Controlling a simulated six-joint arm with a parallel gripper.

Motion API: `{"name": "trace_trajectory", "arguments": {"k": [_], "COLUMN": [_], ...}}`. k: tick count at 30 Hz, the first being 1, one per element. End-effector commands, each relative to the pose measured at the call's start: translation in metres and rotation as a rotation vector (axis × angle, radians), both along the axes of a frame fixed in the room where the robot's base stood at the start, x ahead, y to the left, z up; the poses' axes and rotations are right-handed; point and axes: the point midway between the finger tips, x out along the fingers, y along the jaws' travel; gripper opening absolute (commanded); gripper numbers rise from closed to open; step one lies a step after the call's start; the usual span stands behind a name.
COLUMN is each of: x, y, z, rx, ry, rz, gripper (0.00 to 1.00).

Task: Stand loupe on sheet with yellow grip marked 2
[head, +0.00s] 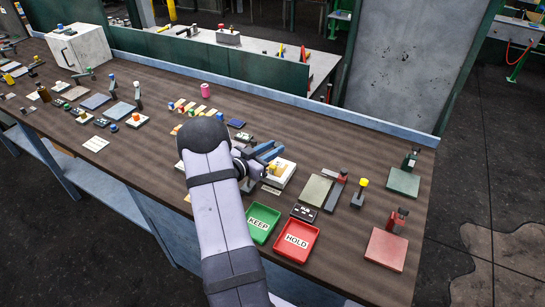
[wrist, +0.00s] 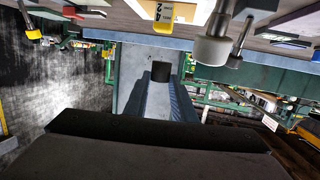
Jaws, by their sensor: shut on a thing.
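My gripper (head: 266,154) has blue-grey fingers and is over the middle of the bench in the head view. In the wrist view my gripper (wrist: 161,88) is shut on a short dark cylinder (wrist: 161,69), which looks like the loupe, held at the fingertips. A pale sheet (head: 286,178) with a yellow grip (head: 273,170) lies just beyond my arm. In the wrist view, which looks upside down, the yellow grip (wrist: 163,13) bears a 2 and sits at the top edge, apart from the cylinder. The cylinder is hard to make out in the head view.
A green KEEP tray (head: 269,211) and a red HOLD tray (head: 299,258) lie to the right of my arm. Upright tools on a green block (head: 403,183) and a red block (head: 386,248) stand further right. Several small items crowd the bench's left side.

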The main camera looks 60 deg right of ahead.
Motion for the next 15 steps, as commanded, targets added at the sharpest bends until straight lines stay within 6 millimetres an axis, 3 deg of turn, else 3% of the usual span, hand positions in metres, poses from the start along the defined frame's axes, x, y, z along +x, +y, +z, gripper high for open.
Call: {"name": "trace_trajectory", "arguments": {"k": [9,15], "x": [0.000,0.000], "y": [0.000,0.000], "z": [-0.032,-0.038], "rx": [0.002,0.000], "ry": [0.003,0.000], "rz": [0.001,0.001], "gripper": [0.02,0.02]}}
